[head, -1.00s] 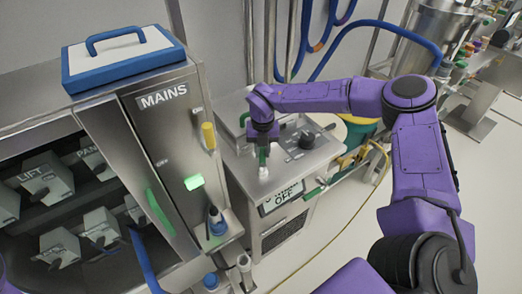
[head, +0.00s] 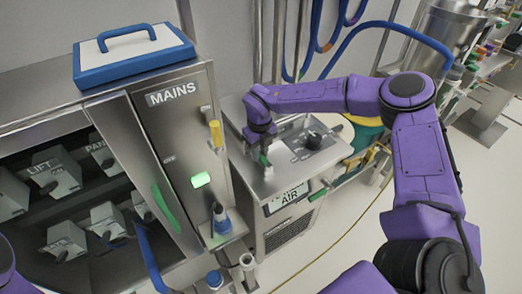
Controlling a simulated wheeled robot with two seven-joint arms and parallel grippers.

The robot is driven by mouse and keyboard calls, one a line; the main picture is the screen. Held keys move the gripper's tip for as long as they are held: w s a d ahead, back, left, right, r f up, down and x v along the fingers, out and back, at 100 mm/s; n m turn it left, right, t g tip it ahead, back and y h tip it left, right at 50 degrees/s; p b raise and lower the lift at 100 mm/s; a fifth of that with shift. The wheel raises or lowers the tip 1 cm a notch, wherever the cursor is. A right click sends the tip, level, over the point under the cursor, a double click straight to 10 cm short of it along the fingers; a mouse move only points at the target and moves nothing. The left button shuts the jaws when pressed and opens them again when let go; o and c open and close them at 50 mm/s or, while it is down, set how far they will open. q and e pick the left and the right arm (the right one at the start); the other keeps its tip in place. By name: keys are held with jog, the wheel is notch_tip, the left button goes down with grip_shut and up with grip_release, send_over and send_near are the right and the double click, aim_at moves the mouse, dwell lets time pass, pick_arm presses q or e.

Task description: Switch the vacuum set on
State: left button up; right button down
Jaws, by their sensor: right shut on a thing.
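The vacuum set appears to be the low steel cabinet (head: 300,165) right of the MAINS cabinet, with a black knob (head: 313,140) on its top. A sign (head: 286,197) on its front shows the word AIR on its lower line; the upper line is too small to read surely. My right gripper (head: 265,160) reaches down over the cabinet top, shut on a small switch lever with a pale base (head: 268,173). The gripper hides most of the lever. My left gripper is out of view; a bit of purple arm shows at the left edge.
The MAINS cabinet (head: 178,120) stands to the left, with a lit green lamp (head: 201,180) and a yellow handle (head: 215,134). A blue-framed lid (head: 134,52) lies on top. Blue hoses (head: 398,32) hang behind. A yellow cable crosses the floor at right.

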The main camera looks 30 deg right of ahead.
dwell(0.4)
jog(key=c, duration=1)
grip_release()
jog(key=shift+o, duration=0.2)
notch_tip(320, 180, up, 11)
jog(key=b, duration=0.2)
jog(key=shift+f, duration=0.2)
